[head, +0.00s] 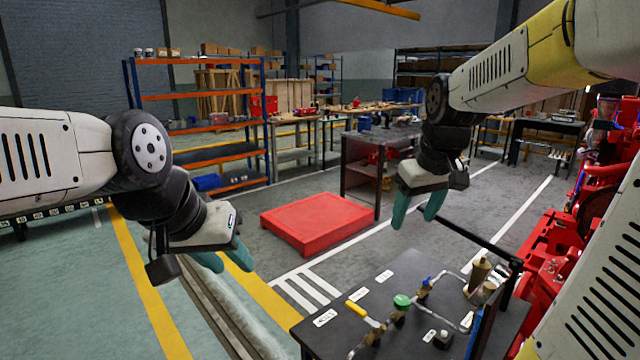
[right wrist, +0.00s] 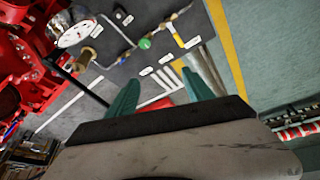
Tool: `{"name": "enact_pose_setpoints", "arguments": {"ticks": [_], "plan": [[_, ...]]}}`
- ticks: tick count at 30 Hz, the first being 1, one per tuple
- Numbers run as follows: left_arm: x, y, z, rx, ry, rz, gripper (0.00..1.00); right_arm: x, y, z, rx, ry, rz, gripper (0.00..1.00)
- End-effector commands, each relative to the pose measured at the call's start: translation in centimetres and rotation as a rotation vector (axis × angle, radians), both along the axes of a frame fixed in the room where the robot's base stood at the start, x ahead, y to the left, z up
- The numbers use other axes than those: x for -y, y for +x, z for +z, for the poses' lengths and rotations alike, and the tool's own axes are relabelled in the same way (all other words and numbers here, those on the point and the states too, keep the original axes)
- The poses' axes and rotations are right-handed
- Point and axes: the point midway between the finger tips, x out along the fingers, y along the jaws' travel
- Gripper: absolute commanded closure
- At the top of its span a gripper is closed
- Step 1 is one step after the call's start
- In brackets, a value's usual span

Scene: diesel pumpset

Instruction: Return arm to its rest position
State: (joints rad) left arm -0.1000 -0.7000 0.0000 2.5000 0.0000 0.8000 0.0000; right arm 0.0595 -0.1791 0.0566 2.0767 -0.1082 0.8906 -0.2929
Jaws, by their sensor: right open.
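My right gripper (head: 418,210) hangs in the air to the right of the middle of the head view, above and behind the black bench. Its two teal fingers are apart, with nothing between them. The fingers also show in the right wrist view (right wrist: 160,95), open and empty. My left gripper (head: 230,259) is at the lower left of the head view, over the floor and left of the bench. Its two teal fingers look spread apart, and no object shows between them.
A black bench (head: 335,343) with valves, pipes and labels stands in front. A red engine (head: 560,240) is close on the right. A red platform (head: 318,222) lies on the floor behind, with shelves (head: 190,97) and workbenches beyond. The floor on the left is clear.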

Motion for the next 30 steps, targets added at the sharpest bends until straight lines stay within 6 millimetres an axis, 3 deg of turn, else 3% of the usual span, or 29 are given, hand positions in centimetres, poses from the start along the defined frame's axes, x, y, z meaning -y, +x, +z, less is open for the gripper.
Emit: {"name": "enact_pose_setpoints", "arguments": {"ticks": [1,6,12,16,23,27,30], "plan": [[0.0,0.0,0.0,0.0,0.0,0.0,0.64,-0.7,-2.0,0.6,0.026,0.021,-0.022,0.4],[0.0,0.0,0.0,0.0,0.0,0.0,0.64,-2.6,-7.7,0.9,0.09,0.108,-0.105,0.4],[0.0,0.0,0.0,0.0,0.0,0.0,0.64,-4.2,-12.6,-0.1,0.14,0.205,-0.181,0.4],[0.0,0.0,0.0,0.0,0.0,0.0,0.64,-4.6,-14.2,-0.6,0.154,0.24,-0.205,0.4],[0.0,0.0,0.0,0.0,0.0,0.0,0.64,-4.8,-14.7,-0.9,0.156,0.252,-0.215,0.4],[0.0,0.0,0.0,0.0,0.0,0.0,0.64,-4.8,-14.6,-0.8,0.156,0.252,-0.214,0.64],[0.0,0.0,0.0,0.0,0.0,0.0,0.64,-4.8,-14.6,-0.8,0.156,0.251,-0.214,0.64]]}}
